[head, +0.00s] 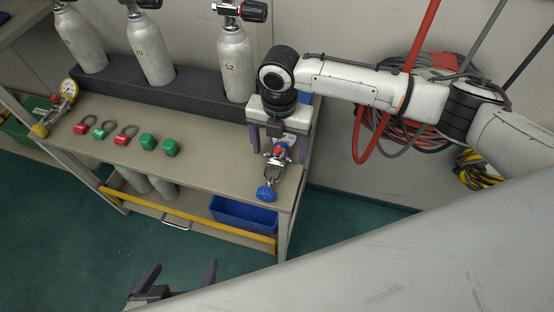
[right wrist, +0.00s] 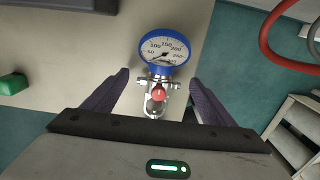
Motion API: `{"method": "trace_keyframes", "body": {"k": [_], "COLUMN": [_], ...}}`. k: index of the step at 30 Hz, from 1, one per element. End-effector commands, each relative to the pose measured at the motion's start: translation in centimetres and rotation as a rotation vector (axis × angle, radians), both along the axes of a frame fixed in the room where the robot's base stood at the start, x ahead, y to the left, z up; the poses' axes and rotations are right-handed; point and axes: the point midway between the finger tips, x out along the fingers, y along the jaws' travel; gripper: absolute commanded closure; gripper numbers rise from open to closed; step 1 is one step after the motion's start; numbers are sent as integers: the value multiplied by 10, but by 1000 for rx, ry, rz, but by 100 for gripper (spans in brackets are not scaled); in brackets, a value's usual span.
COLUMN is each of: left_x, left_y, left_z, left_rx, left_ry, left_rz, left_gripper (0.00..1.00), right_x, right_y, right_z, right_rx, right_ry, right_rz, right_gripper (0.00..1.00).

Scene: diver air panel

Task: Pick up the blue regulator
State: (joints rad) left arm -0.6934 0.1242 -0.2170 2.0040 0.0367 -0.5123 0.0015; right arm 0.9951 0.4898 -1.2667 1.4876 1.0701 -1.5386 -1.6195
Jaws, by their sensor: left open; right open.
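The blue regulator (head: 276,163) lies at the right end of the grey bench top. The wrist view shows gaps between the fingers (right wrist: 157,80) and the body. My left gripper (head: 181,280) is open and empty, low in front of the bench.
A yellow regulator (head: 66,100) lies at the bench's left end. Several red and green padlock-like pieces (head: 105,130) and green blocks (head: 170,148) lie between. Grey cylinders (head: 150,50) stand along the back. A blue bin (head: 240,213) is on the shelf below. Red hoses (head: 361,140) hang on the wall.

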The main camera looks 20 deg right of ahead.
Motion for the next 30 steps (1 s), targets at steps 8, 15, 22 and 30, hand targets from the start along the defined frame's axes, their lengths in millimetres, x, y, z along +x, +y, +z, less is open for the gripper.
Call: {"method": "trace_keyframes", "body": {"k": [8,15,22,30], "left_x": [7,7,6,2], "left_y": [0,1,1,2], "left_z": [4,4,4,4], "left_rx": [-1,2,3,3], "left_ry": [-15,-16,-14,-6], "left_rz": [1,-2,-2,-2], "left_gripper": [0,0,0,0], "right_x": [0,0,1,2], "right_y": [0,0,1,1], "right_z": [-5,-5,-3,6], "right_rx": [0,1,3,3], "right_ry": [-1,-1,-3,-4], "right_rz": [0,1,1,1], "right_gripper": [22,59,86,86]}}
